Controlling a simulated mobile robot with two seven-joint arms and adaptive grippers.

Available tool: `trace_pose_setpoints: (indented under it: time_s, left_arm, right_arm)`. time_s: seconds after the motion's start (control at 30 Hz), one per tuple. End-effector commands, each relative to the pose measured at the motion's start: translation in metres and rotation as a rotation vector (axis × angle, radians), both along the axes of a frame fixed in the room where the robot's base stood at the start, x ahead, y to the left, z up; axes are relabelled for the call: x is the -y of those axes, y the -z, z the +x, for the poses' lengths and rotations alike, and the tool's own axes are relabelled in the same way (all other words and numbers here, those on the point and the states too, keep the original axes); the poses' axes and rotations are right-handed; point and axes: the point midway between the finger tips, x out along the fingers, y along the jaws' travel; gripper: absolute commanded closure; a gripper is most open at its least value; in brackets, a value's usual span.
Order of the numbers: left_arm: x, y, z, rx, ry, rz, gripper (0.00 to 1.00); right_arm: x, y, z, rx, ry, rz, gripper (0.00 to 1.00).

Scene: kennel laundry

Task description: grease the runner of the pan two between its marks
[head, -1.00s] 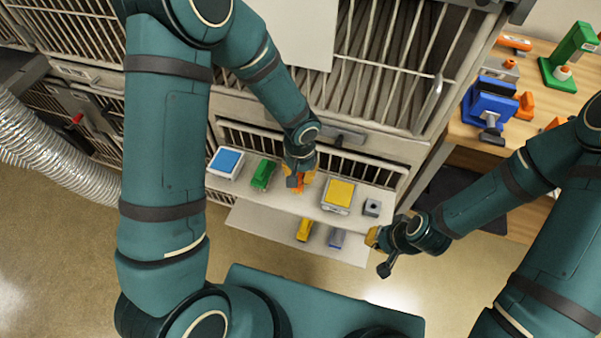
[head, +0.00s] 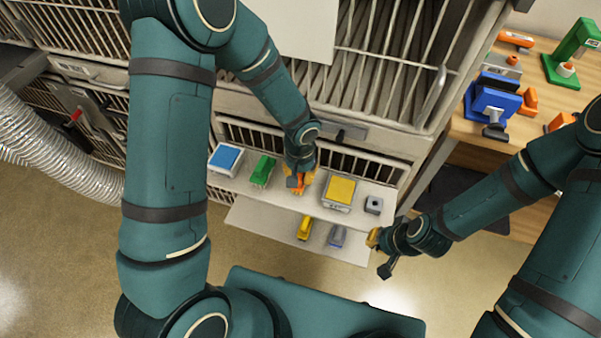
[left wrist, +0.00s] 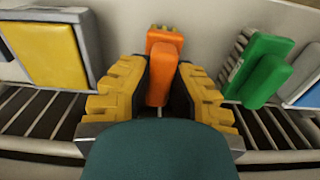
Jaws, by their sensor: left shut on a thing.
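My left gripper (head: 299,180) is over the white shelf (head: 235,187) in front of the kennel. It is shut on an orange tool (left wrist: 163,70), which shows between its yellow fingers in the left wrist view. In the head view the orange tool (head: 303,186) is partly hidden by the gripper. The tool is at or just above the shelf; I cannot tell whether it touches. My right gripper (head: 374,238) is beside the shelf's right end, low and apart from it; whether it is open is unclear. I cannot make out the pan's runner or its marks.
A blue-topped box (head: 226,159), green brush (head: 262,172), yellow-topped box (head: 340,193) and small grey block (head: 374,205) stand on the shelf. A yellow tool (head: 304,228) and grey tool (head: 337,236) lie on a lower panel. A wooden bench (head: 540,75) is right; a hose (head: 60,160) left.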

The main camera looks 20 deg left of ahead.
Motion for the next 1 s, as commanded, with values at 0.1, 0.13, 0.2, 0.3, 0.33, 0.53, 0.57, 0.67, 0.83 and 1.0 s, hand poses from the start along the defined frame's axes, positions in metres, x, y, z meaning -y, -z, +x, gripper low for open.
trace_pose_setpoints:
  time_s: [0.1,0.13,0.2,0.3,0.33,0.53,0.57,0.67,0.83,1.0]
  left_arm:
    - [0.0001,0.0009,0.0000,0.000,0.000,0.000,1.00]
    - [0.0001,0.0012,0.0000,0.000,0.000,0.000,1.00]
    - [0.0001,0.0020,0.0000,0.000,0.000,0.000,1.00]
    - [0.0002,0.0031,0.0000,0.000,0.001,0.000,1.00]
    - [0.0001,0.0034,0.0000,0.000,0.000,0.000,1.00]
    - [0.0002,0.0049,0.0001,0.000,0.001,0.000,0.69]
    - [0.0002,0.0048,0.0001,0.000,0.001,0.000,0.58]
    - [0.0002,0.0048,0.0001,0.000,0.000,0.000,0.55]
    - [0.0001,0.0048,0.0000,0.000,0.000,0.000,0.55]
    - [0.0000,-0.0031,0.0008,0.003,0.000,0.000,0.55]
  right_arm:
    - [0.0000,0.0006,-0.0001,0.000,0.000,0.000,1.00]
    - [0.0000,0.0007,-0.0001,0.000,0.000,0.000,1.00]
    - [0.0000,0.0011,-0.0001,0.000,0.000,0.000,1.00]
    - [0.0000,0.0015,-0.0001,0.000,0.000,0.000,1.00]
    - [0.0000,0.0017,-0.0001,0.000,0.000,0.000,1.00]
    - [0.0000,0.0024,-0.0002,0.000,0.000,0.000,1.00]
    - [0.0000,0.0023,-0.0002,0.000,0.000,0.000,1.00]
    - [0.0000,0.0022,-0.0002,0.000,0.000,0.000,1.00]
    - [0.0000,0.0022,-0.0002,0.000,0.000,0.000,1.00]
    - [0.0000,0.0022,-0.0001,0.000,0.000,0.000,1.00]
